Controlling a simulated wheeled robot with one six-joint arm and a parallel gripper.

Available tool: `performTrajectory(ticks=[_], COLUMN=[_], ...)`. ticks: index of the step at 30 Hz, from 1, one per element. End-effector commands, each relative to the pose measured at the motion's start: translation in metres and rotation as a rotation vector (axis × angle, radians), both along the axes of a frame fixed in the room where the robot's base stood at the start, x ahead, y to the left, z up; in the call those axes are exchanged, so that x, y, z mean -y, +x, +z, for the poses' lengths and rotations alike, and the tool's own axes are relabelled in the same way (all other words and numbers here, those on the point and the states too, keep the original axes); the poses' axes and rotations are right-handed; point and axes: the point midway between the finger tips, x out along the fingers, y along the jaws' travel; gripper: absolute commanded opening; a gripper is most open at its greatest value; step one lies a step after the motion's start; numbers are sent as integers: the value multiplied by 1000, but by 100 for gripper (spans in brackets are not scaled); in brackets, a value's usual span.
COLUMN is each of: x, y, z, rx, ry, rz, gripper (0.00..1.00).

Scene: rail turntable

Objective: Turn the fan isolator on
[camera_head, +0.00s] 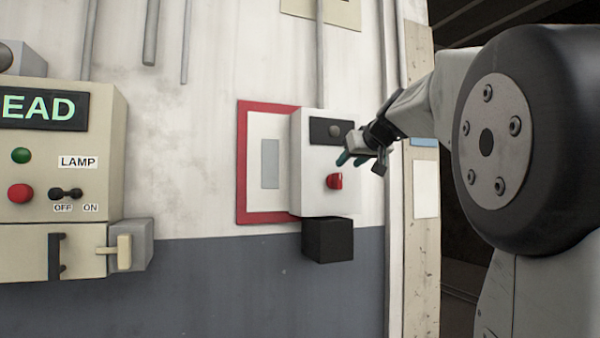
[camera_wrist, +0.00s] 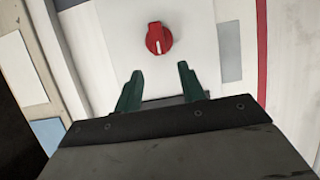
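A white box (camera_head: 313,170) on the wall carries a red rotary knob (camera_head: 334,181) on its front, below a dark panel (camera_head: 325,131) with a round grey lamp. No label on the box is readable. My gripper (camera_head: 354,160) is in front of the box, just above and right of the knob. In the wrist view the red knob (camera_wrist: 159,38) has a white mark on its lower part, pointing toward my fingers. My two green fingertips (camera_wrist: 160,75) are apart with nothing between them. The knob lies beyond the tips and is not held.
A red-bordered board (camera_head: 243,165) is behind the box on the left. A black block (camera_head: 328,241) sits under the box. A beige cabinet (camera_head: 40,175) with LAMP switch and a lever (camera_head: 122,252) stands at left. Pipes (camera_head: 321,60) run above.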

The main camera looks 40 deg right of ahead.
Motion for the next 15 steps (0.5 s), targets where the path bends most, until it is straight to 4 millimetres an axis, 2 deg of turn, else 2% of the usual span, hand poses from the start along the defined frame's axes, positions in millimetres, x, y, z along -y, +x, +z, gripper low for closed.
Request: performTrajectory(ticks=[3,9,15], x=[4,10,13], y=[20,45,56], z=[-10,-21,-25], rx=[-3,-3,-3], ry=[2,2,2], rz=[4,4,3], gripper=[40,40,40])
